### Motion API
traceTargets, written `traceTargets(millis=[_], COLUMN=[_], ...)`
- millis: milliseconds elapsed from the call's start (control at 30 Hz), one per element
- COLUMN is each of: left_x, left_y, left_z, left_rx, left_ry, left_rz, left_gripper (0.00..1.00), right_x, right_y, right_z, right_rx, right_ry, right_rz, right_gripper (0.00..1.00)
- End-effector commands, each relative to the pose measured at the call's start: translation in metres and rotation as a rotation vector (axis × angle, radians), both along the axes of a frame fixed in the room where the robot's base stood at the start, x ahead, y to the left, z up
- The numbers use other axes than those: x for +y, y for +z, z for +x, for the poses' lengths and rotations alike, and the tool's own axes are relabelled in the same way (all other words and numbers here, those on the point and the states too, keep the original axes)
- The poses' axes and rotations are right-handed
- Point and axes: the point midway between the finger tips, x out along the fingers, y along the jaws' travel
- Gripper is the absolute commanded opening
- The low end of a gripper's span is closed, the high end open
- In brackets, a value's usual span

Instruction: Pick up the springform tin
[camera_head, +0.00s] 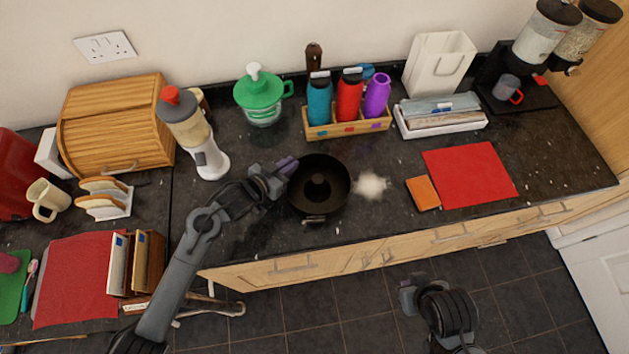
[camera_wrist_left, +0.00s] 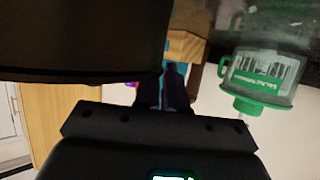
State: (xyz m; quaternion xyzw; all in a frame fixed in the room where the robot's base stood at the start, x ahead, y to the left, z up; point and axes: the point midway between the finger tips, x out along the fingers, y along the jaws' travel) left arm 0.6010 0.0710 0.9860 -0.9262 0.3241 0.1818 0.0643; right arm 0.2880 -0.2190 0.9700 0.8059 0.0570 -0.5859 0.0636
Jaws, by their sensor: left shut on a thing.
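The springform tin (camera_head: 319,205) is dark and round with a tube in its middle and a clasp at its front. It is near the front of the granite counter in the head view, and its dark wall (camera_wrist_left: 80,40) fills the upper left of the left wrist view. My left gripper (camera_head: 287,168) is shut on the tin's left rim. The fingers (camera_wrist_left: 172,88) show beside the wall in the wrist view. I cannot tell whether the tin touches the counter. My right gripper (camera_head: 408,290) is low, in front of the counter and away from the tin; its jaws are unclear.
A white powdery patch (camera_head: 371,185) lies right of the tin. Behind stand a wooden bottle rack (camera_head: 345,129) and a green-lidded jug (camera_head: 262,95). A white blender-like appliance (camera_head: 207,160) is left. An orange block (camera_head: 423,193) and red mat (camera_head: 470,174) lie right.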

Motion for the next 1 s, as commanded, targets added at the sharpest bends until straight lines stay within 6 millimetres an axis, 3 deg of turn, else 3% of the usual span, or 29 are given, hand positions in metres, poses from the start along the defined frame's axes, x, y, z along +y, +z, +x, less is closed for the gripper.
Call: traceTargets(millis=[33, 267, 700, 1000], left_x=[0.002, 0.002, 0.001, -0.036], left_y=[-0.007, -0.005, 0.037, 0.06], left_z=[-0.002, -0.002, 0.0, -0.01], left_rx=[0.013, 0.014, 0.001, 0.001], left_ry=[0.001, 0.001, -0.001, -0.003], left_rz=[0.008, 0.009, 0.003, -0.003], left_gripper=[0.0, 0.0, 0.0, 0.0], right_x=[0.0, -0.001, 0.001, 0.002], right_y=[-0.001, -0.002, -0.008, -0.016], right_z=[0.0, 0.0, 0.0, 0.0], right_rx=[0.0, 0.0, 0.0, 0.0], right_ry=[0.001, 0.003, -0.001, -0.004], right_rz=[-0.002, -0.004, 0.002, 0.007], right_gripper=[0.0, 0.0, 0.0, 0.0])
